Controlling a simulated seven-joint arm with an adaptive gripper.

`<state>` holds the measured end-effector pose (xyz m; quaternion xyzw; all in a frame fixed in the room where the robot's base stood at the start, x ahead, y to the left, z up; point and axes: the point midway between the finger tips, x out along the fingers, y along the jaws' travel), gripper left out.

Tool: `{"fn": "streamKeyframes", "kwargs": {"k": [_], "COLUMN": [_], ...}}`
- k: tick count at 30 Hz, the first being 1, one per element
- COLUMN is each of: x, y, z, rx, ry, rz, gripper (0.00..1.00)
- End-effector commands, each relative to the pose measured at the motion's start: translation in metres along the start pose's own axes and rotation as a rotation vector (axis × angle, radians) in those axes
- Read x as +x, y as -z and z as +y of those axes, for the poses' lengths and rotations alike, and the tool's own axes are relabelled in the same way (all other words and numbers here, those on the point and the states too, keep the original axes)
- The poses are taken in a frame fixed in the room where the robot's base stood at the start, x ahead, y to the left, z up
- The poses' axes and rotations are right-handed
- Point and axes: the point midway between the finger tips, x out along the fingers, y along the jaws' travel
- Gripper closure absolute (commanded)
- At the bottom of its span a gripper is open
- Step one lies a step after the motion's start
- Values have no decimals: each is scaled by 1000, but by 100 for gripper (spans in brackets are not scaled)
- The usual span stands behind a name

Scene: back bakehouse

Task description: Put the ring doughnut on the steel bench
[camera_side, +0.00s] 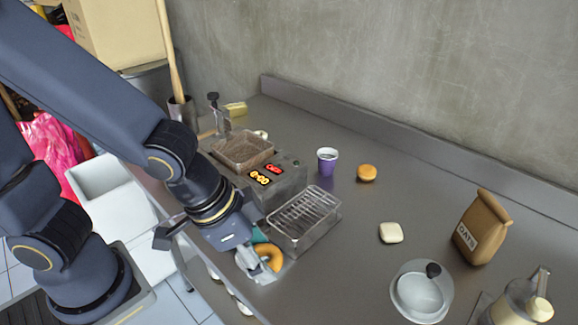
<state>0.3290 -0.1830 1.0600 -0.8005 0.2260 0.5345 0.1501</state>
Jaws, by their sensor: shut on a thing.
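The ring doughnut (274,263) is golden brown and sits at my gripper's fingertips, near the front edge of the bench. My gripper (262,260) points down and is shut on the doughnut; the fingers hide part of the ring. I cannot tell whether the doughnut touches the bench or hangs just above it. The steel bench (345,250) is a grey top running from the back left to the front right.
A wire basket (305,218) stands close behind my gripper, beside a fryer (283,182) with a red display. A purple cup (327,162), a bun (366,173), a white block (391,232), an oats bag (481,228) and a lidded dish (421,292) stand farther right. Bare bench lies between.

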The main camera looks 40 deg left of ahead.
Motion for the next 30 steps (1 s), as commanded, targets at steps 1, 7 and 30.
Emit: {"fn": "streamKeyframes", "kwargs": {"k": [1, 7, 30], "x": [8, 50, 167], "y": [6, 44, 73], "z": [0, -3, -6], "rx": [2, 1, 2], "ry": [1, 4, 1], "rz": [-5, -7, -2], "gripper": [59, 59, 59]}}
